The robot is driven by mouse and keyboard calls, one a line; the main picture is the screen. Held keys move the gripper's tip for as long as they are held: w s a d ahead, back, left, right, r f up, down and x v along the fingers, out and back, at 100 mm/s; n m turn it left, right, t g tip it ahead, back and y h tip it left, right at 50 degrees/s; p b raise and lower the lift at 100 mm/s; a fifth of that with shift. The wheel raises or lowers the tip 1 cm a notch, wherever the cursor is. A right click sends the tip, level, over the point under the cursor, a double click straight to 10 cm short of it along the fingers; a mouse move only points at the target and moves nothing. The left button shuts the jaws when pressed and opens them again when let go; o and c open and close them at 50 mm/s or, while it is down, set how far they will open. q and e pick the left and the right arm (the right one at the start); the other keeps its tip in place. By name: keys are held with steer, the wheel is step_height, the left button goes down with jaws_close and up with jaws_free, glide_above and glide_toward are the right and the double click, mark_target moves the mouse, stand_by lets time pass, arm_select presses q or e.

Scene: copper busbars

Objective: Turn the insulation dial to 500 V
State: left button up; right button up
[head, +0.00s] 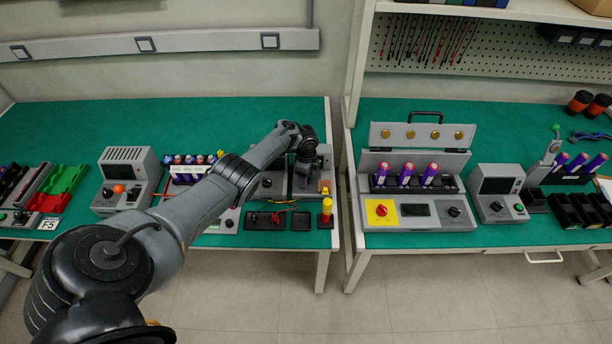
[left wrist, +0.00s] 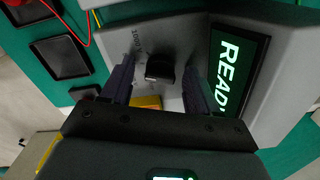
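The insulation dial (left wrist: 160,68) is a black knob on a grey sloped panel (left wrist: 178,35) in the left wrist view. Small markings, one apparently 1000 V, are printed beside it. My left gripper (left wrist: 160,77) is open, with one finger on each side of the knob and visible gaps between. Whether the fingertips reach down around it or hover above cannot be told. In the head view my left gripper (head: 305,168) is over the unit and hides its dial. My right gripper is not in view.
Black trays (head: 265,220) with red and yellow leads lie in front of the unit. A yellow-topped item (head: 327,208) stands at the bench's right front corner. Another grey instrument with a knob (head: 267,183) is just left. A gap separates this bench from the right one.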

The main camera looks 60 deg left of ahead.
arm_select(q)
step_height(320, 180, up, 11)
steer(key=p, duration=0.5)
stand_by(0.7)
